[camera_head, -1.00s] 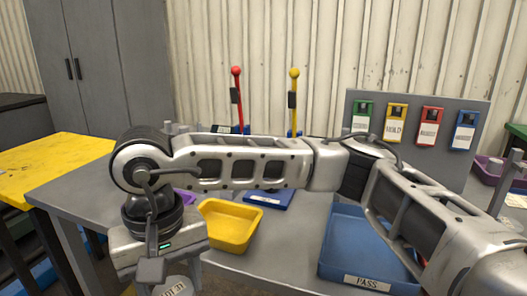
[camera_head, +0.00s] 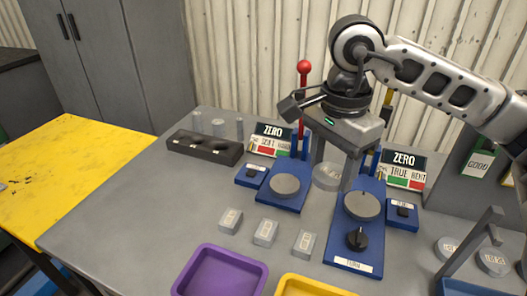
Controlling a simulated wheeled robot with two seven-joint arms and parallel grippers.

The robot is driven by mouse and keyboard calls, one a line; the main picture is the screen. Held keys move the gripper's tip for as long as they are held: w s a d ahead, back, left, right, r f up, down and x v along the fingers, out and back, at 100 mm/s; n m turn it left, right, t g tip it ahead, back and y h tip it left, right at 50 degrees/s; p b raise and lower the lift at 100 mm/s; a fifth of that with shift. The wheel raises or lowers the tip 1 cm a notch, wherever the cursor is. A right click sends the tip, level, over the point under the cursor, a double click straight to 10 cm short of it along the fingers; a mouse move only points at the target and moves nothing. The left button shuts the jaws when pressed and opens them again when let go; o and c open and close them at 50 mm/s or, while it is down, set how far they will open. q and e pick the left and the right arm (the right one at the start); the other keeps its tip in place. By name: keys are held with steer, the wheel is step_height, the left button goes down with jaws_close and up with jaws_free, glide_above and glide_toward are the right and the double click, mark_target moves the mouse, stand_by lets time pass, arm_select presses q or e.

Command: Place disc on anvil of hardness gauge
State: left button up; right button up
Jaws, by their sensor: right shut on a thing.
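My right gripper (camera_head: 334,166) points down with its fingers around a pale grey labelled disc (camera_head: 328,177), holding it upright or tilted; its label is too small to read. It appears above the back of the table, between two blue gauges. The left gauge (camera_head: 288,205) has a red-knobbed lever, a round grey anvil (camera_head: 285,185) and a sign (camera_head: 270,140) reading ZERO and seemingly DENT HARD. The held disc is right of and behind this anvil in the picture. The right gauge (camera_head: 350,255) has a round grey plate (camera_head: 362,205) and a black knob. My left gripper is not in view.
Several small labelled blocks (camera_head: 265,233) lie before the gauges. A purple tray (camera_head: 205,285) and a yellow tray (camera_head: 310,288) are in front. More labelled discs (camera_head: 493,262) lie at right. The table's left part is clear.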

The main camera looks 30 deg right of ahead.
mark_target(285, 183)
steer(key=shift+w+d+r, duration=0.2)
steer(key=shift+d+r, duration=0.05)
steer(key=shift+r, duration=0.05)
steer(key=w+f+p, duration=0.2)
steer(key=w+f, duration=0.1)
steer(key=w, duration=0.4)
steer(key=shift+w, duration=0.25)
steer(key=w+f, duration=0.5)
steer(key=shift+d+f+p, duration=0.1)
steer(key=shift+f+p, duration=0.2)
steer(key=shift+p, duration=0.05)
steer(key=shift+w+f, duration=0.45)
steer(key=shift+f, duration=0.05)
step_height(285, 183, down, 3)
steer(key=shift+w+f+p, duration=0.1)
steer(key=shift+p, duration=0.5)
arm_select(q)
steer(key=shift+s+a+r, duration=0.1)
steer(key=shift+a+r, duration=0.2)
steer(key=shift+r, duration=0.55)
arm_select(e)
steer(key=shift+f, duration=0.1)
